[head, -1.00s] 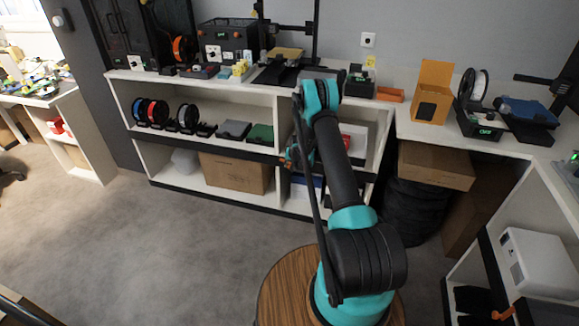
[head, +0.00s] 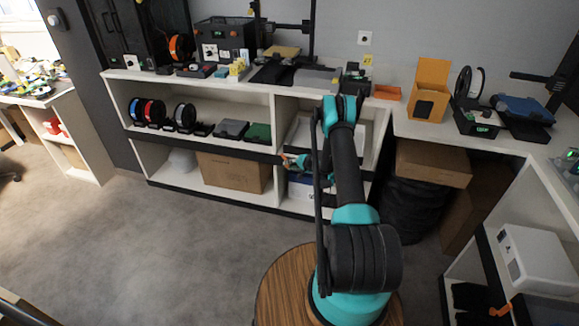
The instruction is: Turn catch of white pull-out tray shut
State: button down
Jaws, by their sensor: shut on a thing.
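The white pull-out tray (head: 366,136) appears to be the pale panel in the upper right compartment of the low shelf unit, largely hidden behind my arm. My gripper (head: 293,162) is at the shelf's dark middle edge, left of my forearm, pointing left. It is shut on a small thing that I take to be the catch. The catch is too small and too covered to make out, and its turn angle cannot be told. Orange-brown bits show at the gripper's tip.
Below the gripper, a blue item (head: 302,181) lies in the lower right compartment. A cardboard box (head: 232,172) stands to its left. A green item (head: 258,132) and filament spools (head: 185,116) sit on the upper shelf. The grey floor (head: 170,240) in front is clear.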

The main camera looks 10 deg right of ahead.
dwell(0.4)
jog(key=c, duration=1.3)
grip_release()
jog(key=v, duration=0.7)
jog(key=shift+s+d+r, duration=0.1)
jog(key=shift+s+d, duration=0.05)
